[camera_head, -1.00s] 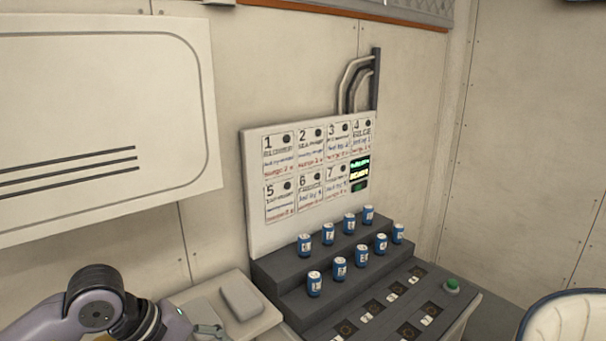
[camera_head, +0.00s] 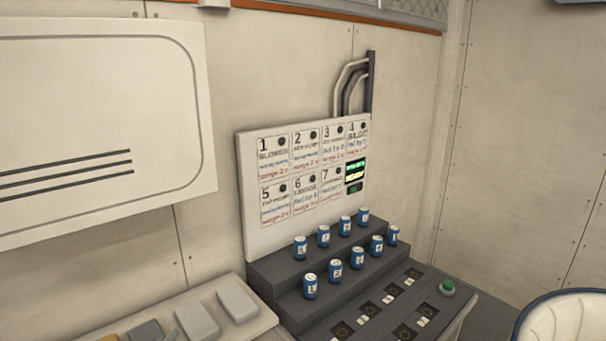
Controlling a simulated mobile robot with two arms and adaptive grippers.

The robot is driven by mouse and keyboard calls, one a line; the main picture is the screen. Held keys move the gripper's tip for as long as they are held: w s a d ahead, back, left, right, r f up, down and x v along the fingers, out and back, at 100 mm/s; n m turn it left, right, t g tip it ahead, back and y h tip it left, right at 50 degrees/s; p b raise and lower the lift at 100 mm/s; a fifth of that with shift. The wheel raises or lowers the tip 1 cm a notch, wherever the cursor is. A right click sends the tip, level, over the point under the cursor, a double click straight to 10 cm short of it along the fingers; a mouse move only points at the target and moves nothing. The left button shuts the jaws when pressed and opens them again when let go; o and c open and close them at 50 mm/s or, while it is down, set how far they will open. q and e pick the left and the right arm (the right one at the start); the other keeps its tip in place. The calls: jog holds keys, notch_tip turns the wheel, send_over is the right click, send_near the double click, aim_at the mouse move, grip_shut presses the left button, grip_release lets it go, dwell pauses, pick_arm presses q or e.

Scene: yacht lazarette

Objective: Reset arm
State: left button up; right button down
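Neither gripper nor any part of my arms shows in the head view now. A dark stepped console (camera_head: 290,268) stands against the wall, with several blue-and-white cylinders (camera_head: 335,270) upright on its steps. Its lower front face carries several square dark sockets (camera_head: 343,331) with small pale labels and a green button (camera_head: 447,287) at the right. Behind it stands a white panel (camera_head: 247,190) with numbered cards 1 to 7 and a small lit green-and-yellow display (camera_head: 355,172).
A pale ledge (camera_head: 262,318) left of the console holds grey blocks (camera_head: 237,303) and, at the bottom edge, a partly cut-off orange item (camera_head: 108,338). A white rounded seat-like object (camera_head: 565,318) is at the lower right. A white cabinet panel (camera_head: 100,110) covers the left wall.

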pick_arm(q)
jog(key=s+d+f+n+g+h, duration=0.1)
jog(key=s+f+n+g, duration=0.95)
jog(key=s+f, duration=1.05)
notch_tip(320, 180, down, 22)
jog(key=s+m+g, duration=0.1)
jog(key=m+g, duration=0.1)
jog(key=g, duration=0.1)
jog(key=s+a+f+g, duration=0.1)
jog(key=s+a+f, duration=0.2)
jog(key=s+f, duration=1.4)
jog(key=shift+s+f, duration=0.3)
jog(key=shift+f, duration=0.35)
